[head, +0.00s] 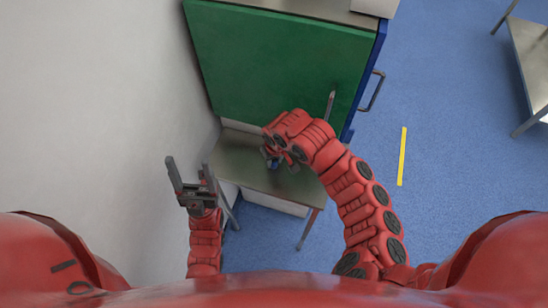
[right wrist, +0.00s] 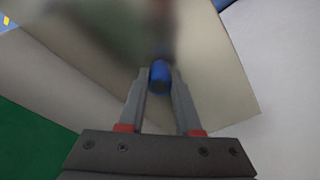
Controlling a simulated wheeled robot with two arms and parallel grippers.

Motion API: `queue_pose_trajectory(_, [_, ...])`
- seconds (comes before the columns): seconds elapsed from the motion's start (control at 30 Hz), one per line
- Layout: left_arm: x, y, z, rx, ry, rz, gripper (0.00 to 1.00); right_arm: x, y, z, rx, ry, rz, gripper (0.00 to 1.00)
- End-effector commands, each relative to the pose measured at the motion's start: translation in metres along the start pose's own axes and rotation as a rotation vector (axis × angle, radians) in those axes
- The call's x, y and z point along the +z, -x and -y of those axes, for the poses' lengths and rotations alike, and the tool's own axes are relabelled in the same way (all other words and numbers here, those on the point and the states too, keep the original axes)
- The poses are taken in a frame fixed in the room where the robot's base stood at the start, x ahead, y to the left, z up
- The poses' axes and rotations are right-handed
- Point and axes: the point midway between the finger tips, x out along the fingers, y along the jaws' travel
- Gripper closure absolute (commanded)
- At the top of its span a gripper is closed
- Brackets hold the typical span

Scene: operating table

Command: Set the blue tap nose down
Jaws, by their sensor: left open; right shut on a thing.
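The blue tap (right wrist: 160,77) shows in the right wrist view as a small, blurred blue piece between the fingertips. My right gripper (head: 271,162) is shut on it, over the small metal table (head: 241,172) in the head view. The hand and wrist largely hide the tap there, and I cannot tell which way its nose points. In the right wrist view the grey tabletop (right wrist: 220,75) lies behind the tap; I cannot tell whether they touch. My left gripper (head: 190,176) is open and empty, left of the small table and near the white wall.
A large green surface (head: 275,60) with a blue side and a metal handle (head: 372,92) stands beyond the small table. A thin upright object (head: 330,105) shows before it. The blue floor at right is mostly clear, with a yellow strip (head: 402,156).

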Motion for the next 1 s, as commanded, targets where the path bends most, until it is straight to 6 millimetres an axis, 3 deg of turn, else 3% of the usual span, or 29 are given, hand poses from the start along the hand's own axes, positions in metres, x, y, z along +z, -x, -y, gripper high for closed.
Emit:
queue_pose_trajectory(0.37, [0.001,0.004,0.000,0.000,0.000,0.000,0.31,0.001,-0.006,0.000,-0.002,0.000,0.000,1.00])
queue_pose_trajectory(0.4, [0.000,0.002,0.000,0.000,0.000,0.000,0.31,0.001,-0.004,0.001,-0.002,0.000,0.000,0.60])
queue_pose_trajectory(0.53, [0.000,0.002,0.000,0.000,0.000,0.000,0.31,0.001,-0.004,0.000,-0.001,0.000,0.000,0.38])
queue_pose_trajectory(0.8, [0.000,0.002,0.000,0.000,0.000,0.000,0.31,0.001,-0.003,0.000,-0.001,0.000,0.000,0.38])
queue_pose_trajectory(1.0, [0.001,0.003,0.000,0.000,0.000,0.000,0.31,-0.001,0.010,0.000,-0.003,-0.002,-0.001,0.38])
